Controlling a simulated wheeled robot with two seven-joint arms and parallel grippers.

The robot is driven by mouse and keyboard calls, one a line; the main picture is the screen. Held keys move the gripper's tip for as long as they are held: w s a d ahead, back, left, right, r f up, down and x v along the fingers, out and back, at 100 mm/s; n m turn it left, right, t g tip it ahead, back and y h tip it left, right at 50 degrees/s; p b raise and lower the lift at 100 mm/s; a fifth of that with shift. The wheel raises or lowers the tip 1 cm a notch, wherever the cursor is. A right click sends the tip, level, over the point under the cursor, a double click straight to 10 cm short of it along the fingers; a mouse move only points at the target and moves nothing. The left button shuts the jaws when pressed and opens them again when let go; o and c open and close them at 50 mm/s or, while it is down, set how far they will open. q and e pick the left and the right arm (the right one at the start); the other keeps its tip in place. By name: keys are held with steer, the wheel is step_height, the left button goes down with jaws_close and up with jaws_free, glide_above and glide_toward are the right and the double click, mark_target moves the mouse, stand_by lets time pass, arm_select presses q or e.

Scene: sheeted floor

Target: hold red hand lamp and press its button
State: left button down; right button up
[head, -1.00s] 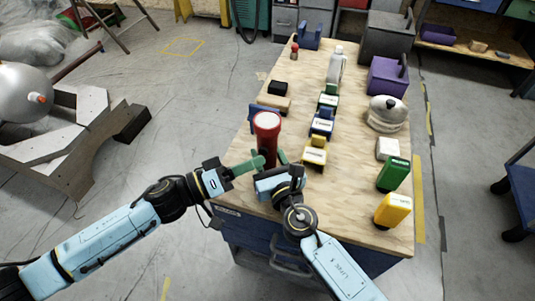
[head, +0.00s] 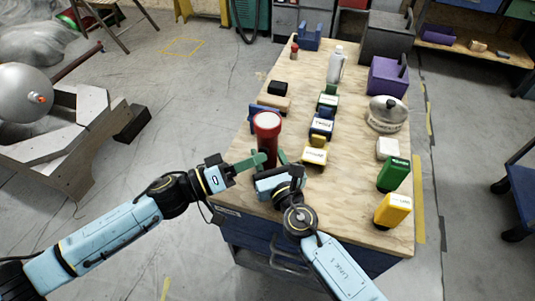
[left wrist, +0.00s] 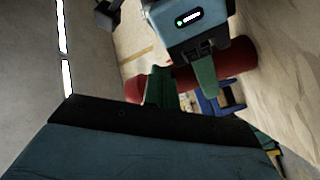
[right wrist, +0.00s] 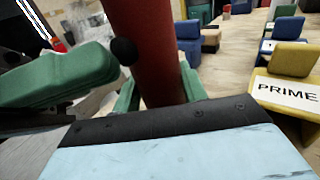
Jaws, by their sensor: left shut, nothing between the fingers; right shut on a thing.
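The red hand lamp (head: 267,143) stands upright near the left edge of the workbench in the head view. My right gripper (head: 269,162) is shut around its body; in the right wrist view the green fingers flank the red tube (right wrist: 150,50). A round black button (right wrist: 122,51) shows on the lamp's side there. My left gripper (head: 260,159) is shut and empty, its green fingertips pointing at the lamp from the left. In the right wrist view the left fingers (right wrist: 60,75) end close to the button; I cannot tell whether they touch it.
The workbench (head: 350,200) holds a yellow block labelled PRIME (head: 314,153), blue and green blocks behind it, a white bottle (head: 336,65), a kettle-like pot (head: 387,113), and green (head: 393,174) and yellow (head: 392,209) boxes at right. Open floor lies left of the bench.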

stand_by(0.6)
arm_select(q)
steer(key=shift+s+a, duration=0.15)
steer(key=shift+s, duration=0.3)
steer(key=s+a, duration=0.2)
steer(key=s, duration=0.3)
steer(key=shift+s, duration=0.35)
arm_select(e)
steer(key=o, duration=1.1)
steer(key=shift+o, duration=0.2)
